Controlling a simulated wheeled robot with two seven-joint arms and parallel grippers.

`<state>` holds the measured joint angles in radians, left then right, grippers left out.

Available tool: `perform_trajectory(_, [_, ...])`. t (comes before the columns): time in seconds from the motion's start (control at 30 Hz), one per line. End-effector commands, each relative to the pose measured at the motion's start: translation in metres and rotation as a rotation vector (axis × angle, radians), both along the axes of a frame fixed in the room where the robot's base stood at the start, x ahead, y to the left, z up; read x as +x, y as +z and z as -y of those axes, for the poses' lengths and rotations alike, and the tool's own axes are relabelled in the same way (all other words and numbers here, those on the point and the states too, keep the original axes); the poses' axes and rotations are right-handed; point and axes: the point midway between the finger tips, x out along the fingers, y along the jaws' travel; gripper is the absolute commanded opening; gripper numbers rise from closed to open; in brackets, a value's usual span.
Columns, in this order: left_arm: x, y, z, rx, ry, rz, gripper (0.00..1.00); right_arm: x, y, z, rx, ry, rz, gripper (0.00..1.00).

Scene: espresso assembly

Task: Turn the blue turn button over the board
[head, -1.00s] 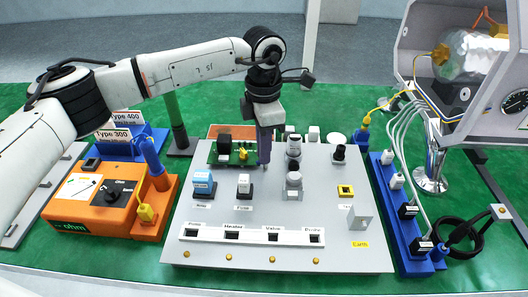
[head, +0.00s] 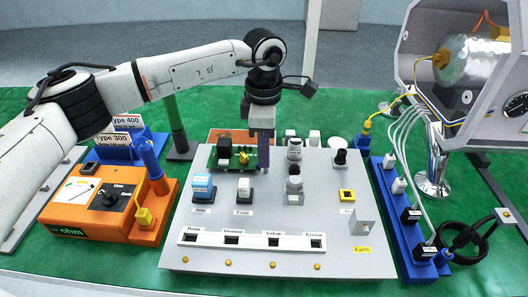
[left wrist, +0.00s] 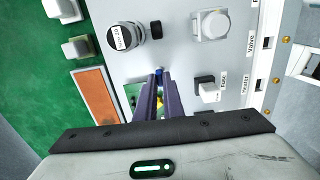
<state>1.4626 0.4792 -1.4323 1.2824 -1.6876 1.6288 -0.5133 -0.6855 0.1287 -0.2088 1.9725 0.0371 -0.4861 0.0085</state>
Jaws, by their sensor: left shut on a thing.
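My left gripper (head: 263,168) points straight down at the right edge of the green circuit board (head: 228,157) on the grey panel. In the left wrist view its purple fingers (left wrist: 159,78) are nearly together, with the small blue turn button (left wrist: 158,71) at their tips. The gripper is shut on this button. In the head view the fingers hide the button. The circuit board carries a black block (head: 224,145) and a yellow part (head: 243,157), and shows partly beside the fingers in the left wrist view. My right gripper is not in view.
An orange ohm meter (head: 105,205) lies left. A blue connector strip (head: 398,215) with cables stands right.

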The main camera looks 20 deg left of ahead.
Motion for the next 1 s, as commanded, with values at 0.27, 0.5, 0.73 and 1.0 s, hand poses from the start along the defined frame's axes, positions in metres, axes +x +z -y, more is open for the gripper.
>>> perform_trajectory(0.27, [0.001, 0.002, 0.000, -0.001, 0.000, 0.003, 0.27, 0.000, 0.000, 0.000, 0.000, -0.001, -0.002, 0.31])
perform_trajectory(0.5, [0.000, 0.001, 0.000, 0.000, 0.000, 0.002, 0.27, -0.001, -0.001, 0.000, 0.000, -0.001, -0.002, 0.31])
perform_trajectory(0.73, [0.001, 0.022, 0.001, -0.003, 0.001, 0.006, 0.27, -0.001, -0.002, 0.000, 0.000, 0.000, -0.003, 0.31])
perform_trajectory(1.0, [0.001, 0.075, 0.001, -0.001, 0.001, 0.007, 0.27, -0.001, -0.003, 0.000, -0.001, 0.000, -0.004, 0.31])
